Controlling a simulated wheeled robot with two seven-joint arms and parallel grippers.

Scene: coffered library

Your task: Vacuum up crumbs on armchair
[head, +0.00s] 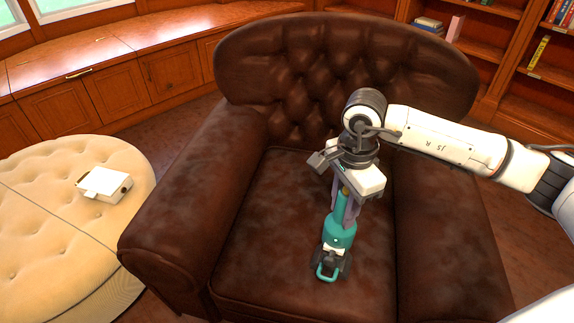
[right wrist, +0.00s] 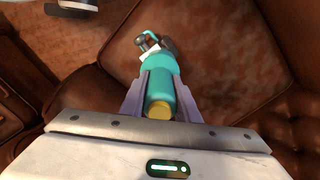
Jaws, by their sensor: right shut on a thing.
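The brown leather armchair (head: 262,270) with a tufted back fills the middle of the head view. Faint mottled patches show on its seat; I cannot tell whether they are crumbs. My right gripper (head: 346,212) is over the seat, pointing down, shut on a teal handheld vacuum (head: 338,232). The vacuum (right wrist: 162,88) sits between the two fingers in the right wrist view, its yellow end toward the palm and its dark and white parts farther off. It is over the seat; I cannot tell if it touches the leather. My left gripper is out of view.
A cream tufted ottoman (head: 40,230) stands left of the armchair, with a white box-like object (head: 104,185) on it. Wooden cabinets (head: 70,105) run along the back left. Bookshelves (head: 510,85) stand at the back right. The armchair's arms rise on both sides of the seat.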

